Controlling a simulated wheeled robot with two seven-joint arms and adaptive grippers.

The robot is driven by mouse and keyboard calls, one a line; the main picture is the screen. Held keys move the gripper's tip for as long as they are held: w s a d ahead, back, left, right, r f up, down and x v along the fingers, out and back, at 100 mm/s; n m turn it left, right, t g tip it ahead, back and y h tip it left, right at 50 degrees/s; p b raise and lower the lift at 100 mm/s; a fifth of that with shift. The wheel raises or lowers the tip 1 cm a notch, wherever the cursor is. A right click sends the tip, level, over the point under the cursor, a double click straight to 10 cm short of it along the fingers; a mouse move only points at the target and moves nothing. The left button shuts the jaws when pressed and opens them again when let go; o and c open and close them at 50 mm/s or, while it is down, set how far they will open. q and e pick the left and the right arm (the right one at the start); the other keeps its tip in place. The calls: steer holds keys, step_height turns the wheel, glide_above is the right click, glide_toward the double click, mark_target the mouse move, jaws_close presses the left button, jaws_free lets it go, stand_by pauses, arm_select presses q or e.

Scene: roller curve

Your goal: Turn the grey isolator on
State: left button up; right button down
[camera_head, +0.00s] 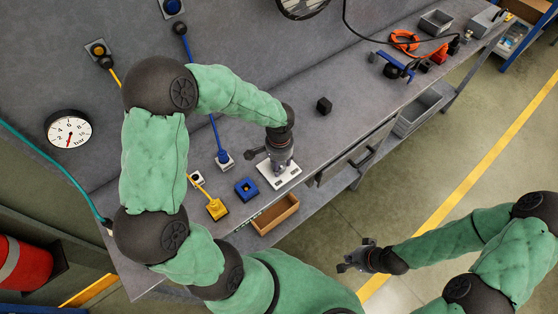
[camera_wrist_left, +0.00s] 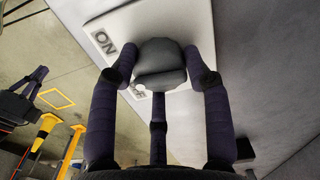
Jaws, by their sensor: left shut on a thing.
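The isolator is a white plate (camera_head: 291,177) on the workbench with a grey rounded knob (camera_wrist_left: 160,60). In the left wrist view the plate (camera_wrist_left: 192,22) carries a printed "ON" label to the left of the knob, and a second label is partly hidden. My left gripper (camera_head: 280,166) is over the plate, with its dark fingers (camera_wrist_left: 160,85) closed around the knob. The knob is hidden by the gripper in the head view. My right gripper (camera_head: 352,258) is away from the bench, over the floor, with its fingers apart and empty.
Beside the isolator are a blue square socket (camera_head: 246,188), a yellow plug (camera_head: 217,209) and a blue plug (camera_head: 224,161). An open wooden drawer (camera_head: 275,214) sits at the bench's front edge. A black cube (camera_head: 324,105) lies behind.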

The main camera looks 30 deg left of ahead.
arm_select(q)
steer(key=m, duration=0.1)
steer(key=m+p, duration=0.1)
steer(key=m, duration=0.2)
steer(key=shift+w+r+m+p, duration=0.3)
steer(key=shift+w+p, duration=0.05)
steer(key=shift+p, duration=0.05)
steer(key=shift+m+p, duration=0.75)
steer(key=shift+m, duration=0.85)
steer(key=shift+f+m, duration=0.1)
steer(key=shift+m, duration=0.2)
steer(key=shift+d, duration=0.1)
steer(key=o, duration=0.9)
steer(key=shift+o, duration=1.1)
steer(key=shift+d+f, duration=0.1)
steer(key=shift+d, duration=0.05)
steer(key=shift+s, duration=0.1)
